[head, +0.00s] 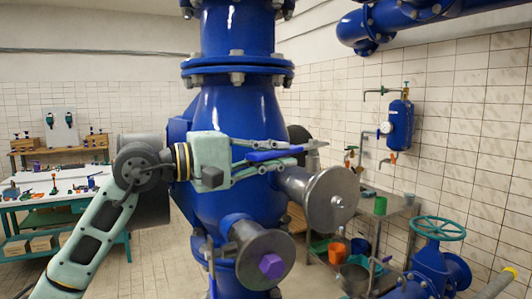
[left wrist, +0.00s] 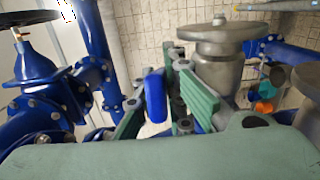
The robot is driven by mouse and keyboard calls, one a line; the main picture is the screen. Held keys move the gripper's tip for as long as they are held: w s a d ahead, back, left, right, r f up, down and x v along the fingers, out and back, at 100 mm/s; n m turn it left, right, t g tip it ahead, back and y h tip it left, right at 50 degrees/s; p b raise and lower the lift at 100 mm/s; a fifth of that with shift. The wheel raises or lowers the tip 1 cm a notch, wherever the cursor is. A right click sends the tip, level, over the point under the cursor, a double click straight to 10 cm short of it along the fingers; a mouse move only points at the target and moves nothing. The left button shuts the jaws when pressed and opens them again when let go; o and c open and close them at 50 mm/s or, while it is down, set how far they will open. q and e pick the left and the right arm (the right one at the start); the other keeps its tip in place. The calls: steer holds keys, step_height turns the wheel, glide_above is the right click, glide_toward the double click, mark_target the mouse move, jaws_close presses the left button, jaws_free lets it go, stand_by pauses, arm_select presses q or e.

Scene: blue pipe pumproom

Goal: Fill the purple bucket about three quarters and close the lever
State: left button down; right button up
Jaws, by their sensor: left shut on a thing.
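My left gripper (head: 292,156) reaches in front of the large blue valve body and is shut on a blue lever handle (head: 262,156). The blue handle (left wrist: 155,95) also shows between the green fingers in the left wrist view. A grey metal piece (head: 312,145) lies at the fingertips; I cannot tell if it belongs to the lever. My right gripper is out of view.
Grey flanged discs (head: 331,200) stick out from the blue valve body (head: 238,120) near my gripper. An orange-red bucket (head: 337,252) stands low at the right. A workbench with tools (head: 65,186) is at the far left. A green handwheel (head: 436,229) is at the lower right.

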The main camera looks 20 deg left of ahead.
arm_select(q)
steer(key=c, duration=1.8)
jaws_free()
steer(key=shift+s+d, duration=0.1)
steer(key=shift+d, duration=0.1)
steer(key=shift+a, duration=0.15)
steer(key=shift+s+a, duration=0.15)
steer(key=shift+a, duration=0.1)
steer(key=shift+v, duration=5.6)
steer(key=shift+s, duration=0.1)
